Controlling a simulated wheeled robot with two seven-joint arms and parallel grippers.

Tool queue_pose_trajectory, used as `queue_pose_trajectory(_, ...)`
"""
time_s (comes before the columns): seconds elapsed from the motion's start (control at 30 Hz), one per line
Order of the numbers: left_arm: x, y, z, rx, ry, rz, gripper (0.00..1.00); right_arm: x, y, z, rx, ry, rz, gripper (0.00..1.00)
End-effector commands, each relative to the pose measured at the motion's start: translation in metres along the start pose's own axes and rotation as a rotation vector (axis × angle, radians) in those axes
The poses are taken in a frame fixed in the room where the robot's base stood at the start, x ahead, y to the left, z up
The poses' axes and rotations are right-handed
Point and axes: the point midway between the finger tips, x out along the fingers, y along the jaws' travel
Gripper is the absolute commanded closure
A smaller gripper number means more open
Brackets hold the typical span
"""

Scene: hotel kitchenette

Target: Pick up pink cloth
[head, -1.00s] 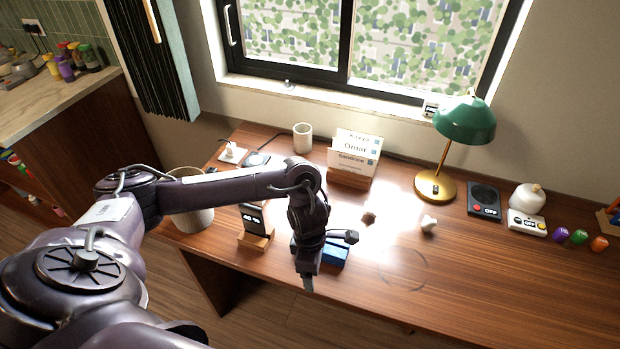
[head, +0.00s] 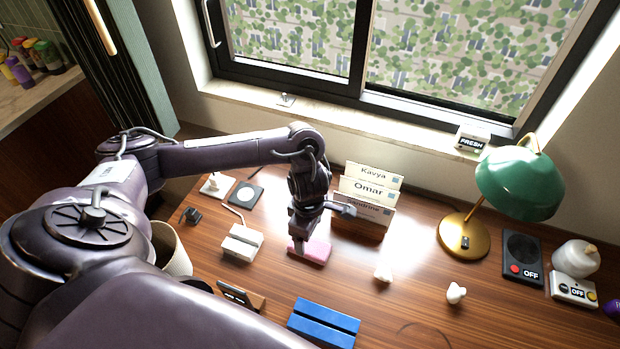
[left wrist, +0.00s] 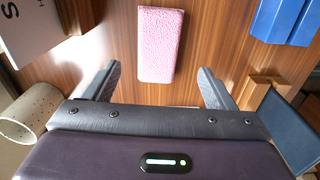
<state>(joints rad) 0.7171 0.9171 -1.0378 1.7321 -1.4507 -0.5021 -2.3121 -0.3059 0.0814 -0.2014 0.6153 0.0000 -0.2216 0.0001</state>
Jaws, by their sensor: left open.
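The pink cloth (head: 313,251) is a small flat folded rectangle lying on the wooden desk. In the left wrist view the cloth (left wrist: 160,45) lies ahead of my fingers, lined up with the gap between them. My left gripper (head: 300,245) is above the cloth's left end in the head view and hides part of it. In the left wrist view the left gripper (left wrist: 157,85) has its two fingers wide apart with nothing between them. I cannot tell its exact height above the cloth. My right gripper is in no frame.
A blue stand (head: 324,322) is in front of the cloth, and a white block (head: 243,243) is to its left. A card holder with name cards (head: 365,190) stands behind right. A small white object (head: 384,273) and a white knob (head: 456,293) lie to the right. A green lamp (head: 517,182) stands further right.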

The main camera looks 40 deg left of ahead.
Motion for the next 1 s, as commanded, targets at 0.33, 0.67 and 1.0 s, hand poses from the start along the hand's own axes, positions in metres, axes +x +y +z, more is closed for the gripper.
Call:
queue_pose_trajectory(0.33, 0.045, 0.003, 0.000, -0.004, 0.002, -0.004, 0.22, -0.013, 0.003, -0.003, 0.002, 0.004, 0.004, 0.45)
queue_pose_trajectory(0.67, 0.063, 0.004, 0.000, -0.001, 0.000, 0.001, 0.22, -0.014, 0.004, -0.016, 0.003, 0.023, 0.004, 0.45)
queue_pose_trajectory(1.0, 0.062, 0.004, 0.000, -0.001, 0.000, 0.001, 0.57, -0.013, -0.002, -0.009, 0.004, 0.013, -0.002, 0.45)
